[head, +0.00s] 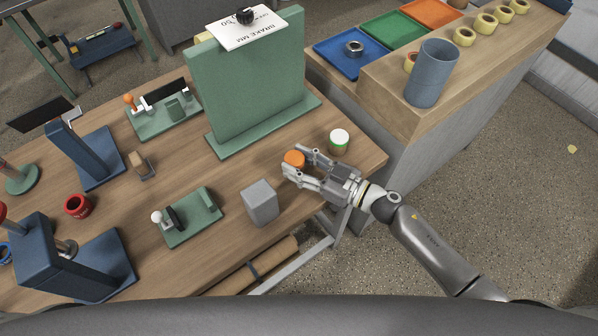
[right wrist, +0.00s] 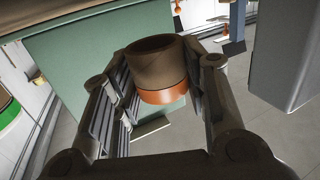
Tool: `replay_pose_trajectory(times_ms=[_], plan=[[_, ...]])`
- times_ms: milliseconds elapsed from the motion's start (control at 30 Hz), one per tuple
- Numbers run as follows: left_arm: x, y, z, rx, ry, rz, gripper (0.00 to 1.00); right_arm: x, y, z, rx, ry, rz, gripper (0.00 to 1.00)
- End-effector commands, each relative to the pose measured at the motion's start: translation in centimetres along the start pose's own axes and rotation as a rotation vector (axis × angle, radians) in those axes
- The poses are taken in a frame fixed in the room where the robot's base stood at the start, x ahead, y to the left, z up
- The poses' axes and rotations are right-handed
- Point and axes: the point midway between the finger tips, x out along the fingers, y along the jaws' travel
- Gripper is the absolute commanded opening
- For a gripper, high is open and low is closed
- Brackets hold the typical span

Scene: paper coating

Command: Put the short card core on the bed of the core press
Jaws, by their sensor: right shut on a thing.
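A short brown card core with an orange end is held in my right gripper (head: 305,163). In the head view its orange end (head: 293,158) shows between the fingertips, above the right part of the bench. In the right wrist view the brown core (right wrist: 158,66) sits between the two fingers, its orange band toward the palm. The fingers are shut on its sides. Blue presses stand on the left of the bench: one at the front left (head: 95,265), one farther back (head: 95,160). I cannot tell which is the core press. My left gripper is not in view.
A grey block (head: 260,203) stands just left of my right gripper. A green and white cylinder (head: 339,142) stands behind it. A tall green panel (head: 248,75), a green lever fixture (head: 190,218) and a red ring (head: 77,206) are on the wooden bench (head: 225,177).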

Motion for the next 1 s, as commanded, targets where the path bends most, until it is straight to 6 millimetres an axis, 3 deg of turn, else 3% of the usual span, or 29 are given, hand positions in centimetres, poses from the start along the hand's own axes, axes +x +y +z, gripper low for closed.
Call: replay_pose_trajectory(times_ms=[67,200,733,767,900,1000], plan=[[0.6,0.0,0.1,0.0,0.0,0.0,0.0,0.1,-0.1,1.9,0.008,-0.001,0.002,0.17],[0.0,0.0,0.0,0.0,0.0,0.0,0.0,0.2,0.0,3.0,0.005,-0.001,0.002,0.17],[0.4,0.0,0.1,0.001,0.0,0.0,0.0,0.2,-0.1,4.1,0.001,-0.001,0.0,0.17],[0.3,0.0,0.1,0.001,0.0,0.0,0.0,0.2,-0.1,4.0,0.001,-0.001,0.0,0.45],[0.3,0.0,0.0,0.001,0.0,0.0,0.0,0.2,-0.1,4.0,0.001,-0.001,0.0,0.62],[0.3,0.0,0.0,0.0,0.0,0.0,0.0,0.2,-0.1,4.0,0.001,-0.001,0.0,0.62]])
